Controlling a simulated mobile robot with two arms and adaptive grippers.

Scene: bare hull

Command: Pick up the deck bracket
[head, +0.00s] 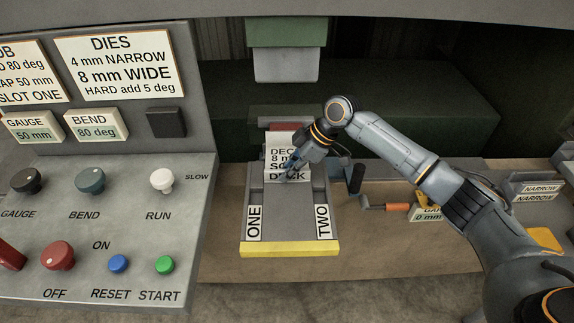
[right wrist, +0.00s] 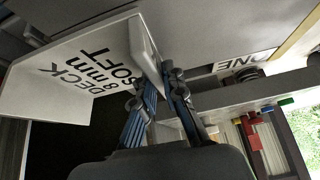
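The deck bracket (head: 287,158) is a pale bent plate lettered DECK, 8 mm, SOFT. It sits at the back of the grey block (head: 285,210) marked ONE and TWO. My right gripper (head: 291,174) is at its front face, pointing down. In the right wrist view the bracket (right wrist: 85,75) fills the upper left, and its narrow flange runs down between the two fingers (right wrist: 160,100) of my gripper. The fingers stand a little apart; whether both press on the flange I cannot tell. My left gripper is not in view.
A control panel (head: 100,230) with knobs and buttons stands at the left. A press head (head: 286,62) hangs above the bracket. Beside the block are a black handle (head: 356,180) and an orange-handled tool (head: 397,207). NARROW-labelled pieces (head: 537,191) are at the right.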

